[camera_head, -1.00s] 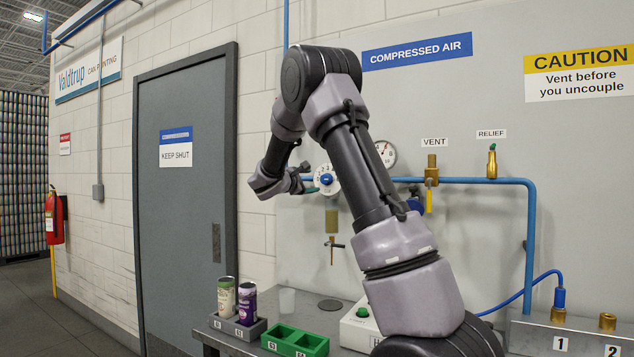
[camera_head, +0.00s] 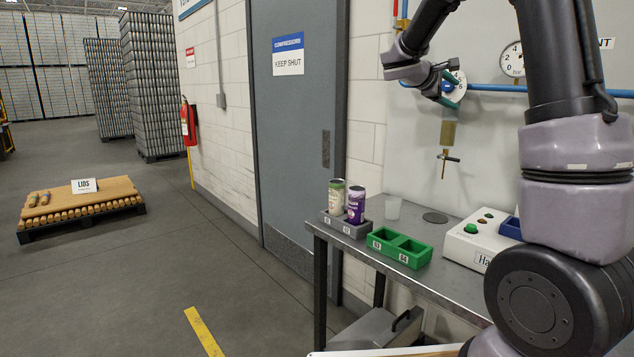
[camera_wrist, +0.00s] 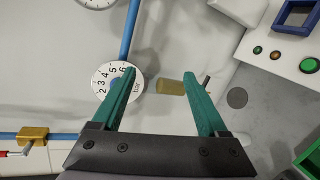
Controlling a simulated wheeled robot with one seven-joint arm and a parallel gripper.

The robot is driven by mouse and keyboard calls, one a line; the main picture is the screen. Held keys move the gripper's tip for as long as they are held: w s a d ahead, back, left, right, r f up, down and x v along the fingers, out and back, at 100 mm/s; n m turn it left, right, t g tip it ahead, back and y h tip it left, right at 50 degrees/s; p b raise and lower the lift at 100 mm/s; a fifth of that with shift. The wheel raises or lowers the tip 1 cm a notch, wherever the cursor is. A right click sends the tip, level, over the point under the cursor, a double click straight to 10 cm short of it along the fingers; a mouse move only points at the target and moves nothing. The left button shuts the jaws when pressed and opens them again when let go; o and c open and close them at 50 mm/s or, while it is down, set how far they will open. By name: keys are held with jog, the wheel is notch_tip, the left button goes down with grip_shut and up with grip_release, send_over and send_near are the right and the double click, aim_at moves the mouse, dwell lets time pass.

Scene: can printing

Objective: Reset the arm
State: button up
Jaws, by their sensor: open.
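My gripper (camera_head: 452,86) is raised in front of the grey wall panel in the head view, before the white numbered dial (camera_head: 460,94). In the wrist view my gripper (camera_wrist: 159,73) has its two green fingers spread wide with nothing between them. The dial (camera_wrist: 104,86) shows behind the left finger, partly covered by it. A brass fitting (camera_wrist: 170,87) shows between the fingers, farther off. My arm's upper links reach out of the top of the head view.
A blue pipe (camera_head: 505,88) crosses the panel.

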jog(key=s+f+m+g+y, duration=0.2)
jog(key=s+m+y, duration=0.15)
jog(key=s, duration=0.75)
jog(key=s+a+f+m+y, duration=0.1)
jog(key=s+a+m+y, duration=0.4)
jog(key=s+a, duration=0.3)
jog(key=s+a+f+m+t+y, duration=0.1)
jog(key=s+a+m+y, duration=0.3)
jog(key=s, duration=1)
jog(key=a+f+y, duration=0.1)
jog(key=a+y, duration=0.1)
jog(key=a, duration=0.2)
jog(key=shift+a+f+m+t, duration=0.25)
jog(key=shift+a+m+t, duration=0.05)
jog(key=shift+a+m, duration=0.05)
